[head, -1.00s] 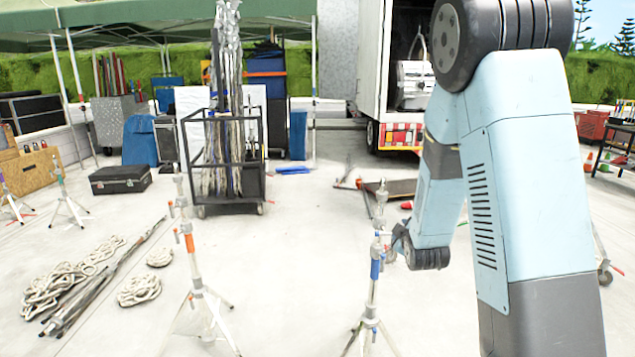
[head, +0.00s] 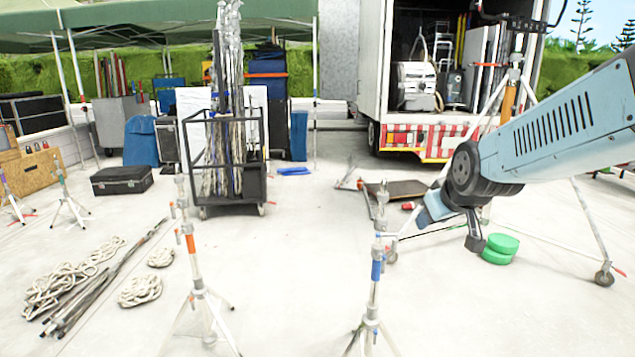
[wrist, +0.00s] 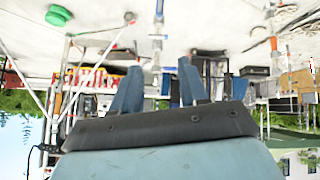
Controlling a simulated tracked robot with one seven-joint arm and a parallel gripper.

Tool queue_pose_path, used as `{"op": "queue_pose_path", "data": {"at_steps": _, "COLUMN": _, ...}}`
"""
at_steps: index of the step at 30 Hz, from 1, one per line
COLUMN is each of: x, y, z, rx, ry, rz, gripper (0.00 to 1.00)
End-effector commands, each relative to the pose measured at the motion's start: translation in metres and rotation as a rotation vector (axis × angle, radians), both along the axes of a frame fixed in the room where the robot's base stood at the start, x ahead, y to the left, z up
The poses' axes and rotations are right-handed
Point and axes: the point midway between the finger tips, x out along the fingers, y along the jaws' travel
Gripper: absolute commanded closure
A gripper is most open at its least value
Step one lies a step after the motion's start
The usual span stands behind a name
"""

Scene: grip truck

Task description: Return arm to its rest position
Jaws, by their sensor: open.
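My arm reaches in from the right edge of the head view, its light blue link slanting down-left to a dark round joint. Beyond that joint a short blue and dark part hangs over the pavement; the fingers cannot be made out there. In the wrist view, which looks upside down, my gripper (wrist: 159,72) shows two blue fingers spread apart with nothing held between them. A light stand with a blue collar (head: 376,270) stands left of my arm, apart from it. It seems to show beyond the fingers in the wrist view.
A wheeled stand (head: 603,245) and green discs (head: 497,249) are beside and behind my arm. An orange-collared stand (head: 191,243), coiled ropes (head: 62,287) and a pole cart (head: 187,160) are left. The open truck (head: 372,85) is behind. Pavement between the two front stands is clear.

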Motion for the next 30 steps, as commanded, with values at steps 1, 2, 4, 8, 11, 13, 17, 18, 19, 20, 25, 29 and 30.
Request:
{"op": "queue_pose_path", "data": {"at_steps": 1, "x": -0.015, "y": 0.0, "z": 0.008, "rx": 0.019, "ry": 0.016, "rz": -0.019, "gripper": 0.56}}
{"op": "queue_pose_path", "data": {"at_steps": 2, "x": -0.024, "y": 0.0, "z": 0.011, "rx": 0.03, "ry": 0.031, "rz": -0.031, "gripper": 0.56}}
{"op": "queue_pose_path", "data": {"at_steps": 4, "x": -0.045, "y": 0.001, "z": 0.018, "rx": 0.055, "ry": 0.065, "rz": -0.06, "gripper": 0.56}}
{"op": "queue_pose_path", "data": {"at_steps": 8, "x": -0.085, "y": 0.003, "z": 0.029, "rx": 0.093, "ry": 0.129, "rz": -0.118, "gripper": 0.56}}
{"op": "queue_pose_path", "data": {"at_steps": 11, "x": -0.115, "y": 0.004, "z": 0.035, "rx": 0.117, "ry": 0.174, "rz": -0.163, "gripper": 0.56}}
{"op": "queue_pose_path", "data": {"at_steps": 13, "x": -0.133, "y": 0.004, "z": 0.037, "rx": 0.128, "ry": 0.202, "rz": -0.192, "gripper": 0.56}}
{"op": "queue_pose_path", "data": {"at_steps": 17, "x": -0.157, "y": 0.006, "z": 0.04, "rx": 0.142, "ry": 0.239, "rz": -0.231, "gripper": 0.56}}
{"op": "queue_pose_path", "data": {"at_steps": 18, "x": -0.162, "y": 0.006, "z": 0.041, "rx": 0.144, "ry": 0.247, "rz": -0.239, "gripper": 0.56}}
{"op": "queue_pose_path", "data": {"at_steps": 19, "x": -0.165, "y": 0.006, "z": 0.041, "rx": 0.146, "ry": 0.251, "rz": -0.244, "gripper": 0.56}}
{"op": "queue_pose_path", "data": {"at_steps": 20, "x": -0.167, "y": 0.006, "z": 0.041, "rx": 0.146, "ry": 0.254, "rz": -0.247, "gripper": 0.56}}
{"op": "queue_pose_path", "data": {"at_steps": 25, "x": -0.17, "y": 0.006, "z": 0.041, "rx": 0.149, "ry": 0.261, "rz": -0.254, "gripper": 0.56}}
{"op": "queue_pose_path", "data": {"at_steps": 29, "x": -0.169, "y": 0.006, "z": 0.041, "rx": 0.149, "ry": 0.261, "rz": -0.253, "gripper": 0.56}}
{"op": "queue_pose_path", "data": {"at_steps": 30, "x": -0.169, "y": 0.006, "z": 0.041, "rx": 0.149, "ry": 0.261, "rz": -0.253, "gripper": 0.56}}
